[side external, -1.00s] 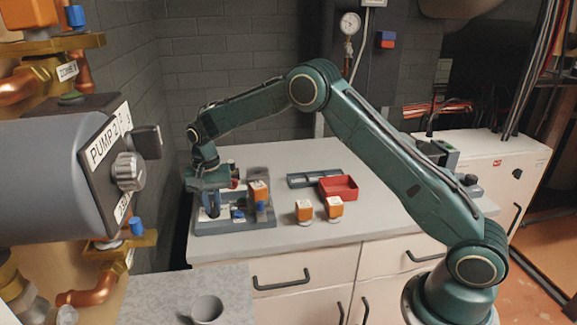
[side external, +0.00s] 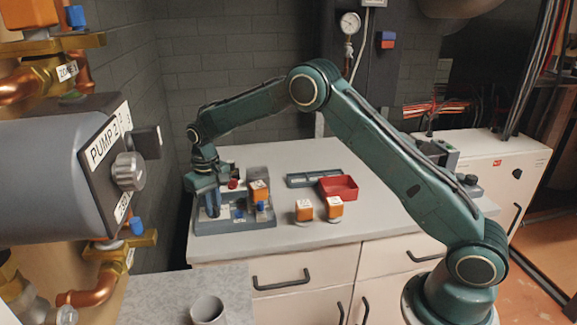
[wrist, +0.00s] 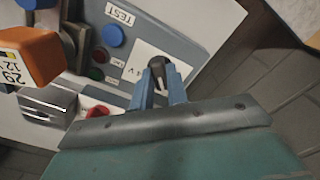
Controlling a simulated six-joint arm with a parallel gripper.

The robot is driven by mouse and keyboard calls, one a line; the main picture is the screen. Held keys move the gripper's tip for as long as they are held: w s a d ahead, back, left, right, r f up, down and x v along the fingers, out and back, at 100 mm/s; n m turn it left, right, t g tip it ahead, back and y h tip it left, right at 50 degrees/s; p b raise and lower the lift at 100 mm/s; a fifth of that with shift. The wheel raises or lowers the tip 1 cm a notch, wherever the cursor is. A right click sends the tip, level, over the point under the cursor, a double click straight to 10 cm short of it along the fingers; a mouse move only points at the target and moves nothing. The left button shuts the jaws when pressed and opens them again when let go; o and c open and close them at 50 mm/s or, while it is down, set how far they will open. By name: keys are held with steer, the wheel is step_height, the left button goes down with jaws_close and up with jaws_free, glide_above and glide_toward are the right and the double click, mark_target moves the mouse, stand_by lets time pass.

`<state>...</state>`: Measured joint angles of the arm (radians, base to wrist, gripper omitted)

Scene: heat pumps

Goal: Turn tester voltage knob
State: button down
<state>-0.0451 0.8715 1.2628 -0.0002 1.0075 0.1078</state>
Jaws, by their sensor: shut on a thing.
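The tester (side external: 235,226) is a grey-blue panel unit at the left end of the bench. Its sloped face (wrist: 190,50) shows in the wrist view with a TEST label, a blue button (wrist: 113,36), green and red buttons and a white dial plate. The black voltage knob (wrist: 158,72) with a pale pointer stands on that plate. My gripper (wrist: 159,88) has its two blue fingers on either side of the knob, shut on it. In the side view my gripper (side external: 208,208) points down over the tester's left part, hiding the knob.
An orange block (wrist: 28,55) sits on the tester beside my gripper; a red knob (wrist: 97,111) is also close. Two orange-topped parts (side external: 304,210), a red tray (side external: 338,190) and a dark tray (side external: 313,180) stand to the right. The bench front is clear.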

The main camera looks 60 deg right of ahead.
steer(key=shift+n, duration=0.5)
steer(key=c, duration=1.4)
jaws_free()
steer(key=shift+r, duration=0.15)
step_height(320, 180, up, 14)
steer(key=shift+f, duration=0.2)
